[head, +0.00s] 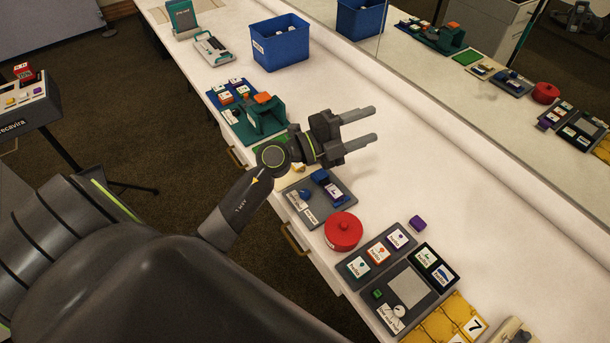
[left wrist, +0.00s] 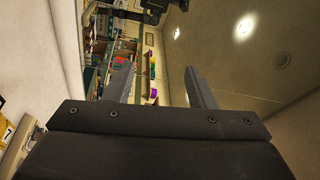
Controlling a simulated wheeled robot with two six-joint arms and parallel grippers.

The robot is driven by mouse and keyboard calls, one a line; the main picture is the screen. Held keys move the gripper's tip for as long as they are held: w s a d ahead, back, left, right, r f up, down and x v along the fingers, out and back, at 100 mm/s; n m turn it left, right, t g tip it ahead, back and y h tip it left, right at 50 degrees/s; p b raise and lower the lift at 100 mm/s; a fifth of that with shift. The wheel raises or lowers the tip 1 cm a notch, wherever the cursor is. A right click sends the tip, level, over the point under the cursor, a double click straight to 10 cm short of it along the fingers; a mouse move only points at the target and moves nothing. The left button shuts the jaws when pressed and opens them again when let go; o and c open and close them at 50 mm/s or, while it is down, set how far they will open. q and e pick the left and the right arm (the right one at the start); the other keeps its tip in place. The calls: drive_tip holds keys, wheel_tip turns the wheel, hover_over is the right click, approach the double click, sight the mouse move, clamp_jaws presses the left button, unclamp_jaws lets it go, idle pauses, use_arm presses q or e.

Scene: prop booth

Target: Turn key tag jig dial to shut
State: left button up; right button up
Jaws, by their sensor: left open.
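My left gripper (head: 376,125) is open and empty above the white bench, its fingers pointing right in the head view. In the left wrist view its two fingers (left wrist: 158,68) stand apart with nothing between them. Just below it in the head view, a grey board (head: 338,206) holds a round blue knob (head: 303,194), a blue block with a white tag (head: 329,186) and a small label. I cannot read the label, so I cannot tell for sure that this is the key tag jig. The gripper is apart from this board. My right gripper is not in view.
A red lidded pot (head: 343,230) stands beside the grey board. A green fixture (head: 265,118) and a blue bin (head: 280,45) are farther back. Tag cards (head: 377,250) and yellow tiles (head: 443,322) lie nearer. A mirror reflects the bench, whose right side is clear.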

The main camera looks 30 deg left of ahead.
use_arm(q)
wheel_tip(320, 180, down, 8)
drive_tip(key=w+d+m+g+y, duration=0.1)
drive_tip(key=w+m+g+y, duration=0.1)
drive_tip(key=m+g, duration=0.35)
drive_tip(key=n+g+y, duration=0.5)
drive_tip(key=g+y, duration=0.5)
hover_over(305, 192)
wheel_tip(305, 192, down, 6)
drive_tip(key=f, duration=0.1)
wheel_tip(305, 192, down, 8)
drive_tip(key=b, duration=0.9)
drive_tip(key=shift+f, duration=0.1)
wheel_tip(305, 192, down, 3)
drive_tip(key=shift+f+b, duration=0.15)
drive_tip(key=shift+b, duration=0.5)
wheel_tip(305, 192, down, 4)
drive_tip(key=shift+r+p, duration=0.2)
drive_tip(key=shift+p, duration=0.3)
drive_tip(key=shift+f, duration=0.8)
